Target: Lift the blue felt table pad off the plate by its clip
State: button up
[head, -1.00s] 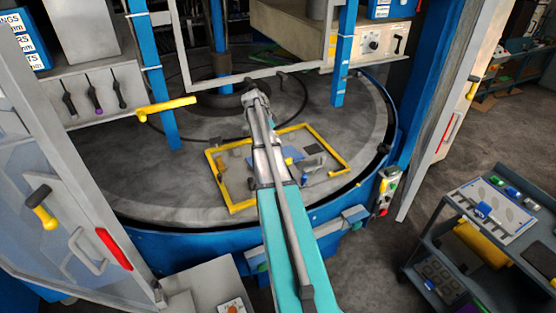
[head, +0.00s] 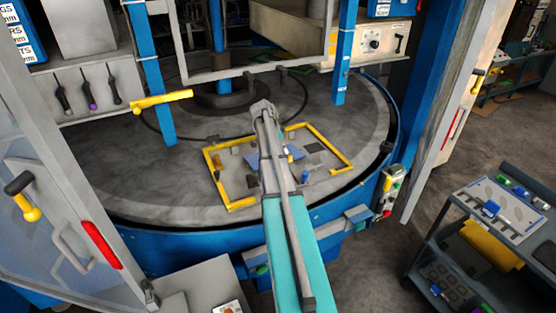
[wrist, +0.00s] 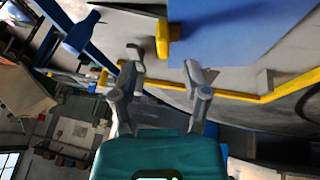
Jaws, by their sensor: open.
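The blue felt pad (wrist: 235,30) fills the upper right of the wrist view. Its yellow clip (wrist: 163,38) stands at the pad's left edge. My gripper (wrist: 162,68) is open and empty, with the clip just beyond its fingertips and roughly between them. I cannot tell how far apart they are in depth. My arm hides the gripper and the clip there.
The yellow frame (head: 237,205) rings the work area, with small grey blocks and a dark square (head: 313,147) inside. A blue knobbed piece (wrist: 80,35) is left of my gripper. Blue posts (head: 153,85) and an open door (head: 70,220) flank the table. A cart (head: 500,215) stands right.

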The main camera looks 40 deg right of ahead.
jog(key=shift+f, duration=0.15)
dwell(0.3)
jog(key=b+x, duration=0.3)
jog(key=shift+a+f, duration=0.1)
jog(key=shift+a, duration=0.15)
jog(key=shift+b+x, duration=0.95)
jog(key=shift+x, duration=0.05)
jog(key=shift+d, duration=0.1)
